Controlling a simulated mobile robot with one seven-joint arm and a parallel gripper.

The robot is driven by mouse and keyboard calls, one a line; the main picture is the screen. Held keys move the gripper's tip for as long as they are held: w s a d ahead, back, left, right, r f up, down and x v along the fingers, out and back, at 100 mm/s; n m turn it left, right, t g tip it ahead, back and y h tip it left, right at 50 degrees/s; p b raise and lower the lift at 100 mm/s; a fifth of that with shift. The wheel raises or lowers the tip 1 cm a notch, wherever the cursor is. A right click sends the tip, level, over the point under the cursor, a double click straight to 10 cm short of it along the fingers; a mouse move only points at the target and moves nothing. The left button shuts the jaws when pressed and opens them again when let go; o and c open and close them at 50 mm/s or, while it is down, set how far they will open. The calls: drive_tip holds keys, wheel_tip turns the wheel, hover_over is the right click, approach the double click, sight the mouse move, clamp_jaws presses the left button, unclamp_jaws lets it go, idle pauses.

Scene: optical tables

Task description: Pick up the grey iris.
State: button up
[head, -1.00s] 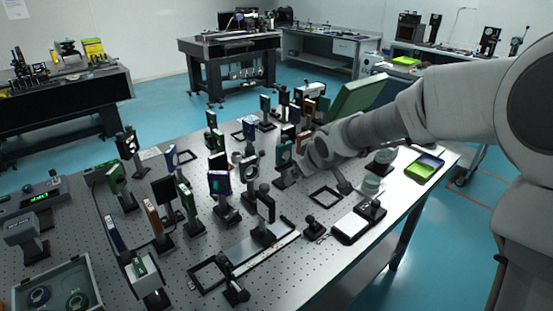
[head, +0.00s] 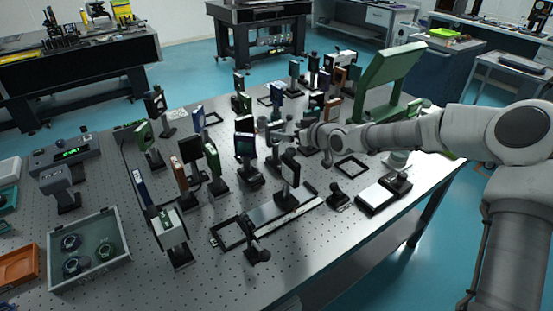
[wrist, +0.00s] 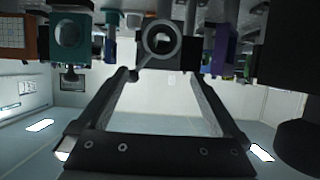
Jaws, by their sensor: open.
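The grey iris (wrist: 162,38) shows in the wrist view as a dark grey ring with a thin lever, upright near the top middle. That view is upside down. My gripper (wrist: 162,74) is open and empty. Its two fingers point at the iris, with the ring lined up between the fingertips; I cannot tell the remaining gap. In the head view my gripper (head: 303,137) is low among the crowded mounts in the middle of the table, partly hidden by my wrist. The iris is hard to make out there.
A teal mount (wrist: 70,35) and a purple plate (wrist: 219,46) flank the iris. Many post-mounted optics crowd the table (head: 330,235). A large green panel (head: 386,80) stands behind my wrist. A grey tray (head: 92,275) holds round parts at lower left.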

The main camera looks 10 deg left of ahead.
sight(276, 144)
drive_tip(key=shift+w+a+f, duration=0.75)
drive_tip(key=shift+a+f, duration=0.1)
drive_tip(key=shift+f, duration=0.3)
drive_tip(key=shift+w+a+f, duration=0.8)
drive_tip(key=shift+a+f, duration=0.1)
drive_tip(key=shift+f, duration=0.25)
drive_tip(key=shift+w+a+f, duration=0.75)
drive_tip(key=shift+a+f, duration=0.1)
drive_tip(key=shift+f, duration=0.3)
clamp_jaws()
drive_tip(key=shift+r, duration=0.1)
